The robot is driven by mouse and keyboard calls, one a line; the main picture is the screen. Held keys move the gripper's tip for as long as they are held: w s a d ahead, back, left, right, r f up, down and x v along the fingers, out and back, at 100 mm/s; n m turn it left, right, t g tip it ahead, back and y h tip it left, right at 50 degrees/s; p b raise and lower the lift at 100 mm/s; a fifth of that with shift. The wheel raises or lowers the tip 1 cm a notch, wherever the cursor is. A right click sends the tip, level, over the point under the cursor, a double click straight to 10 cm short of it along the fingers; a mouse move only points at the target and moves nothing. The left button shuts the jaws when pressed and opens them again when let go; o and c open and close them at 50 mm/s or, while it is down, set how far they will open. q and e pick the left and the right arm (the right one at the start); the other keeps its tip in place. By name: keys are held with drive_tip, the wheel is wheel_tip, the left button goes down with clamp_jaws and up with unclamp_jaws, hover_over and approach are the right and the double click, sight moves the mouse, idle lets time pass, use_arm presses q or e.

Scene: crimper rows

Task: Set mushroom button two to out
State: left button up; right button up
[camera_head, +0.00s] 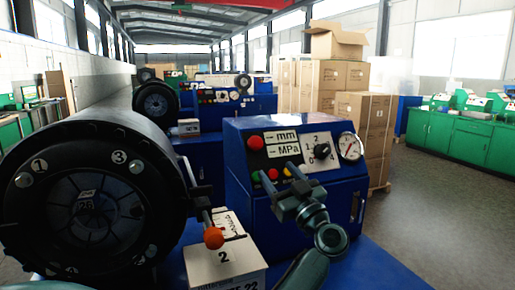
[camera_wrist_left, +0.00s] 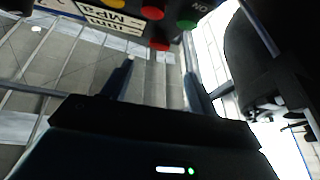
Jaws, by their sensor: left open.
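The blue control box (camera_head: 232,168) of the near machine bears a red mushroom button (camera_head: 256,142) at its upper left. A white block marked 2 (camera_head: 222,268) stands before this machine. I cannot tell whether the button is in or out. My left gripper (camera_head: 277,170) is open and empty, in front of the panel, with its fingers toward the lower buttons and below right of the mushroom button. In the left wrist view the panel is upside down; the mushroom button (camera_wrist_left: 160,43) shows beyond and between the two fingertips (camera_wrist_left: 157,60), apart from them. My right gripper is not in view.
Green, red and yellow buttons (camera_head: 272,174) sit close to the fingers. A knob (camera_head: 321,149) and a gauge (camera_head: 349,146) are at right. An orange-tipped lever (camera_head: 214,238) and a large black crimper head (camera_head: 90,200) stand at left. Open floor (camera_head: 440,200) lies at right.

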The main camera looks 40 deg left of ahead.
sight(258, 146)
use_arm(q)
drive_tip(key=p+x, duration=0.1)
drive_tip(key=x, duration=0.9)
drive_tip(key=shift+w+a+r, duration=0.15)
drive_tip(key=shift+w+a, duration=0.05)
drive_tip(key=shift+a, duration=0.05)
drive_tip(key=shift+c, duration=0.5)
